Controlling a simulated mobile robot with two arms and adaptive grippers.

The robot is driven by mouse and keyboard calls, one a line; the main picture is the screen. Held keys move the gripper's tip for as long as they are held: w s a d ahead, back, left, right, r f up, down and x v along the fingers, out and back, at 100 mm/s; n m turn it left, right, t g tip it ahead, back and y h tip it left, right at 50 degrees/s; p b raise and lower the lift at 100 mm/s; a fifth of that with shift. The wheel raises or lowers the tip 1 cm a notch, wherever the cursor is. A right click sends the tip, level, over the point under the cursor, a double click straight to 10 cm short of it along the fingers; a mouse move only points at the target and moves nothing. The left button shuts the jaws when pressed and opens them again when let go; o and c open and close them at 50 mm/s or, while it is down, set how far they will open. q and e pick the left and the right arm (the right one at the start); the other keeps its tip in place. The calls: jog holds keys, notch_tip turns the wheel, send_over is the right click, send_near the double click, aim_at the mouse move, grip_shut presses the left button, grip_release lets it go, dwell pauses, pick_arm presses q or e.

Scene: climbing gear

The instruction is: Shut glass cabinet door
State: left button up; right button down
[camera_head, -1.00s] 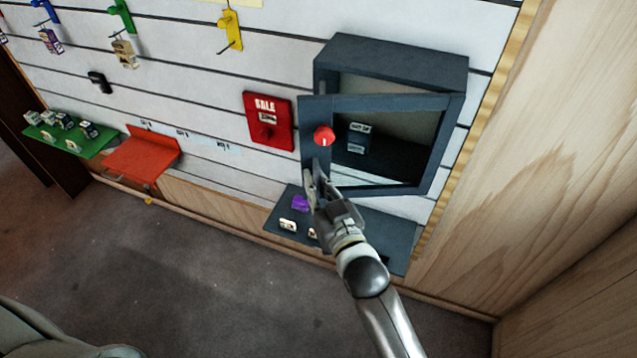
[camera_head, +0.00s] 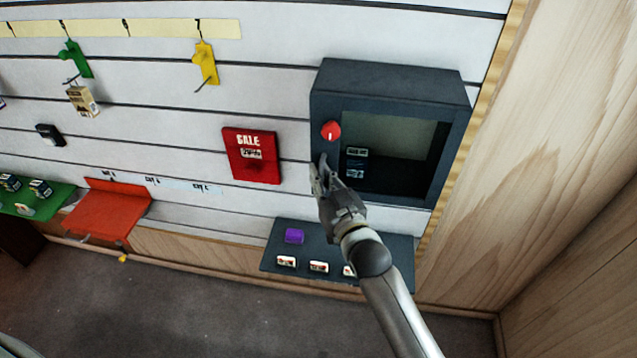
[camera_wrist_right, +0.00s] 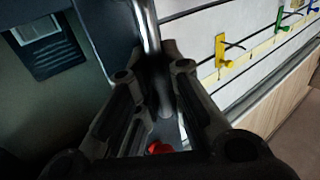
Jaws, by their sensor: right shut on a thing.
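The dark grey wall cabinet (camera_head: 390,82) hangs at the right end of the slatted wall. Its framed glass door (camera_head: 395,150) lies flush, or nearly so, with the cabinet front; a small gap cannot be ruled out. A red round knob (camera_head: 331,131) sits on the door's left frame. My right gripper (camera_head: 321,168) is at the door's left edge, below the red knob. In the right wrist view my right gripper (camera_wrist_right: 163,65) is shut on the metal bar handle (camera_wrist_right: 147,25). My left gripper is not in view.
A red SALE box (camera_head: 252,155) is on the wall to the left. A wooden wall (camera_head: 550,150) stands close on the right.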

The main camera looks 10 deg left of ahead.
jog(key=shift+w+r, duration=0.1)
jog(key=c, duration=1.5)
grip_release()
jog(key=shift+d, duration=0.15)
jog(key=v, duration=1.2)
